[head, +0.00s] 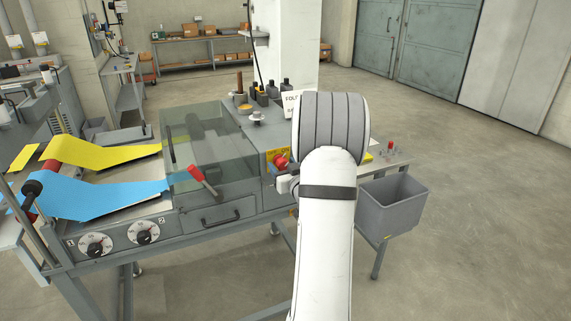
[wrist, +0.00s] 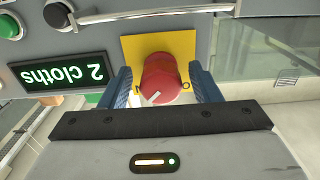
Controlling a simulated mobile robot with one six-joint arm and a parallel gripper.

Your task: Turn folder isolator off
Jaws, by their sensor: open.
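The folder isolator is a red rotary knob (wrist: 161,80) on a yellow plate (wrist: 130,47), on the front panel of the folding machine. The wrist view is upside down. A white pointer mark on the knob points to the lower left in that view. My gripper (wrist: 161,72) is open, with one blue finger on each side of the knob; I cannot tell whether they touch it.
A display (wrist: 63,74) beside the plate reads "2 cloths" upside down. Green (wrist: 9,27) and black (wrist: 57,15) buttons are close by. A clear cover (head: 205,150) and a red-handled lever (head: 203,181) are left of the knob. A grey bin (head: 393,205) hangs at right.

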